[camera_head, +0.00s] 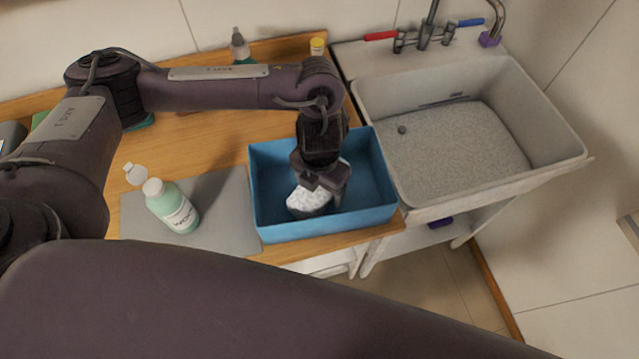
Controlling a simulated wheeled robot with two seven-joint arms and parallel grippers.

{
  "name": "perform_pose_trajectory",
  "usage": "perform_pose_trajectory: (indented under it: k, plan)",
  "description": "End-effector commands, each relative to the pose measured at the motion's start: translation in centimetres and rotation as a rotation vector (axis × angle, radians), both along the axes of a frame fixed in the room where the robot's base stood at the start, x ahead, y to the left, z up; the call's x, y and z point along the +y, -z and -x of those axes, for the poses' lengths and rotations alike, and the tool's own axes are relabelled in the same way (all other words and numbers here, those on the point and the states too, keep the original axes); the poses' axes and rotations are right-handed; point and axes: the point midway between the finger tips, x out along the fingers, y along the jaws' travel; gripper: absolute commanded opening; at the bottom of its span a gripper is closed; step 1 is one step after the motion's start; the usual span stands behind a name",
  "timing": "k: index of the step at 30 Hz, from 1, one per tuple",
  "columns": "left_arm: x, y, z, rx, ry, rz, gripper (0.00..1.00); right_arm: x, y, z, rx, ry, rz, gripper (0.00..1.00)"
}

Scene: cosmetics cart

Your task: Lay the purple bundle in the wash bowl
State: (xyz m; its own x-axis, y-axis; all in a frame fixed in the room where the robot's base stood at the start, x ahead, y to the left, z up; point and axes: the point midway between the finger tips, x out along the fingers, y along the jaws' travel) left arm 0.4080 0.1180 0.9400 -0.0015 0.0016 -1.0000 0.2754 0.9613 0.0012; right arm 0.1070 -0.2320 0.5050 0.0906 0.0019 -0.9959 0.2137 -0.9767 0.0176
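A blue open box (325,226) stands on the wooden counter. My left gripper (325,188) points down into it, over a pale, mottled lump (307,199) with a dark lower part. The gripper's fingers are at the lump's upper edge and partly hide it; I cannot tell whether they grip it. No clearly purple bundle shows in the box. The wash bowl appears to be the wide white basin (455,140) with a speckled grey bottom, right of the box; it is empty. My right gripper is not in view.
More bottles (240,46) stand at the back. A tap (425,36) with red and blue handles rises behind the basin. A purple item (440,221) lies beneath it.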

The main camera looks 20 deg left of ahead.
Motion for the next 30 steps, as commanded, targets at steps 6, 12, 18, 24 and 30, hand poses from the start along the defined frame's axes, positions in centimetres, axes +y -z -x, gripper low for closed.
perform_pose_trajectory:
  k: [6,12,18,24,30]
  plan:
    - [0.0,0.0,0.0,0.000,0.000,0.000,0.87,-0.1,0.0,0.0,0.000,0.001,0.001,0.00]
    - [0.0,-0.4,0.0,-0.001,0.000,0.000,0.87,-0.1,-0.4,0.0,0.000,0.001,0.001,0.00]
    - [0.0,-2.7,-0.2,-0.006,0.003,0.001,0.87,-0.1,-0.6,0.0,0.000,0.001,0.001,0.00]
    - [0.0,-6.5,-0.3,-0.009,0.002,-0.001,0.87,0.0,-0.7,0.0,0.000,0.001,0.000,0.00]
    - [0.0,-9.8,-0.2,-0.006,0.002,0.000,0.87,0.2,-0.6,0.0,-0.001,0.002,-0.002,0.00]
